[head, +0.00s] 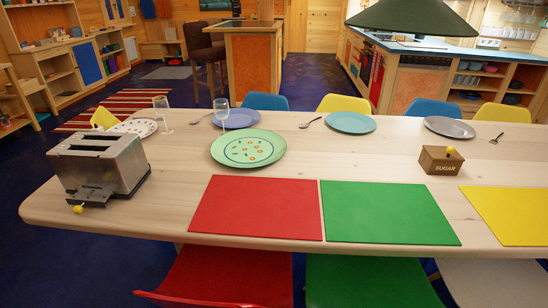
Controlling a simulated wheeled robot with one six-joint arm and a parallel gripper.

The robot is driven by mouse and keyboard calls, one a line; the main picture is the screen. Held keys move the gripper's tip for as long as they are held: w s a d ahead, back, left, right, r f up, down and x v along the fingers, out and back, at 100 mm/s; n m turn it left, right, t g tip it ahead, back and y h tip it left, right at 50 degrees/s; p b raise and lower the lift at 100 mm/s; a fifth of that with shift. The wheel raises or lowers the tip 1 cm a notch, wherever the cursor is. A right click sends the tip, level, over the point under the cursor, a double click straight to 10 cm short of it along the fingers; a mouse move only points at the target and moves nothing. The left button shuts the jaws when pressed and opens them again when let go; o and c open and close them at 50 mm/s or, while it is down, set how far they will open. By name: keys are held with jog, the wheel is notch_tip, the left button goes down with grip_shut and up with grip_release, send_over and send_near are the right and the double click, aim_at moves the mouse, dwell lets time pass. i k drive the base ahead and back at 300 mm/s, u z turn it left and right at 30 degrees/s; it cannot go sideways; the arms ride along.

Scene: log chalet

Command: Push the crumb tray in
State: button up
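My gripper is not in view.
Red (256,208), green (388,213) and yellow (510,214) mats lie along the near edge. Plates, two glasses and a sugar box (440,160) stand farther back. Chairs line both sides, including a red chair (222,277). The table around the knob is bare.

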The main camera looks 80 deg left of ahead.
aim_at(80, 208)
jog(key=u, duration=3.75)
jog(key=i, duration=0.85)
jog(key=z, duration=0.05)
